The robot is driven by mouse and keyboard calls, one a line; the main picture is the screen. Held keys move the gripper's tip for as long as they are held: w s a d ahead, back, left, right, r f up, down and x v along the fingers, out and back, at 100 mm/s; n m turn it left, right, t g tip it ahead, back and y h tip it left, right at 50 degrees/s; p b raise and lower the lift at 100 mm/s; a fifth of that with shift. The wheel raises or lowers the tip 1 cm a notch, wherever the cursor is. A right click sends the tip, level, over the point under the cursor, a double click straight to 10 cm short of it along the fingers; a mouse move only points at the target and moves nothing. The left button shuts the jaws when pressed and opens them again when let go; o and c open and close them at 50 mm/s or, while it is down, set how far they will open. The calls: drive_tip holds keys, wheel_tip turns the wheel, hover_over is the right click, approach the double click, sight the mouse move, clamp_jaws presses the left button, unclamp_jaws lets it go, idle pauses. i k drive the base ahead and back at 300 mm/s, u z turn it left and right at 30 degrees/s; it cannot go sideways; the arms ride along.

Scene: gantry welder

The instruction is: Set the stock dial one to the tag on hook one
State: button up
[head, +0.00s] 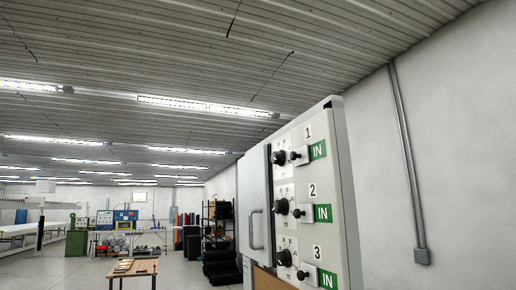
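A pale cabinet (336,200) at the right carries rows numbered 1, 2 and 3 on its side panel. In the top row is a black dial (278,157), which I take as stock dial one, on a white plate with small marks I cannot read. Its setting is too small to tell. To its right is a small black knob or peg (294,156) on a white plate, perhaps hook one. Beside it is a green tag (318,150) reading "IN". My gripper is not in view.
Rows 2 and 3 hold similar dials and green "IN" tags (323,213). The cabinet's front has a handle (255,230). A conduit (407,160) runs down the wall at right. A wooden table (135,268), a shelf rack (217,215) and benches stand further back; grey floor shows between.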

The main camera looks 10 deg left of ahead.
sight(277, 158)
drive_tip(key=z, duration=0.15)
drive_tip(key=k, duration=0.25)
drive_tip(key=u, duration=0.65)
drive_tip(key=i, duration=1.75)
drive_tip(key=z, duration=0.15)
